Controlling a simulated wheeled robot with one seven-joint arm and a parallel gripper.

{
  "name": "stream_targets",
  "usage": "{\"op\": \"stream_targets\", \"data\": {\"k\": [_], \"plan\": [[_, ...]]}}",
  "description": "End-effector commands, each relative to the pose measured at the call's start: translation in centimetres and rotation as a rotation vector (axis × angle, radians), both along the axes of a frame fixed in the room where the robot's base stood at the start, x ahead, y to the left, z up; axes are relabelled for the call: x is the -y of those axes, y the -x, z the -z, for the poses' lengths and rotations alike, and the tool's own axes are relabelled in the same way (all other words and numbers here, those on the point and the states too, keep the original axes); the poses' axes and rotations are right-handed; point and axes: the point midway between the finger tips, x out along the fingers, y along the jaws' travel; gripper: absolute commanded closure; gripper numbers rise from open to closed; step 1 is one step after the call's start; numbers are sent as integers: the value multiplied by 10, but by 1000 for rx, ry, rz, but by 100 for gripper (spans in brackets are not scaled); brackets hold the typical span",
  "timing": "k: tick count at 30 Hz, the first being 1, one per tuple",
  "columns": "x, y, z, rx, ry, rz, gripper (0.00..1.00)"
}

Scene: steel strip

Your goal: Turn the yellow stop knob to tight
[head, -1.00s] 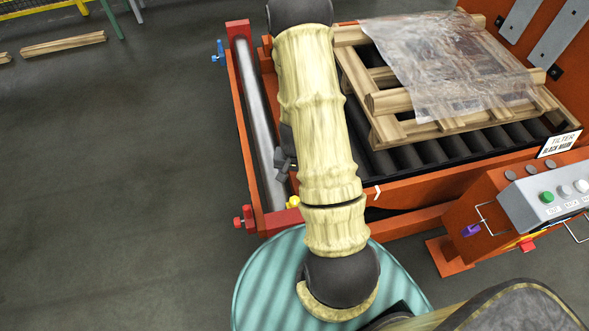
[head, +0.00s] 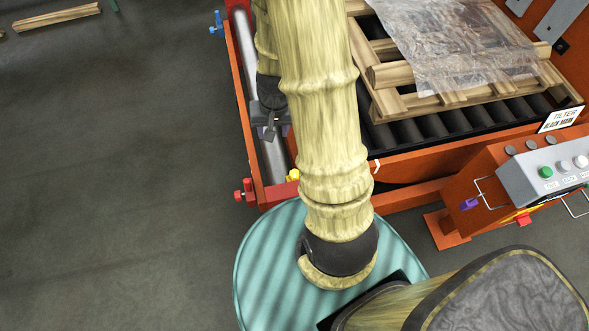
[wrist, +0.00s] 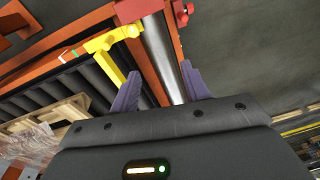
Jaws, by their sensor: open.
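The yellow stop knob (head: 293,175) sits at the near end of the tilter's orange frame in the head view, close to the silver roller. In the wrist view it shows as a yellow fitting (wrist: 103,42) with a bar running down behind the left finger.
A red knob (head: 244,190) and a blue knob (head: 217,23) stick out from the frame's left side. A wooden pallet (head: 390,100) with plastic film lies on black rollers. A control box (head: 540,180) stands at right. Open floor lies left.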

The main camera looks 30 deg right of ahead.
Motion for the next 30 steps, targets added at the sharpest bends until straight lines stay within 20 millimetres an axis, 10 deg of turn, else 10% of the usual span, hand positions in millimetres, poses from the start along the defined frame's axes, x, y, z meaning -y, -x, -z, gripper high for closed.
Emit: {"op": "stream_targets", "data": {"k": [12, 30], "plan": [[-49, 48, -103, 110, 86, -340, 53], [-52, 58, -114, 121, 110, -383, 64]]}}
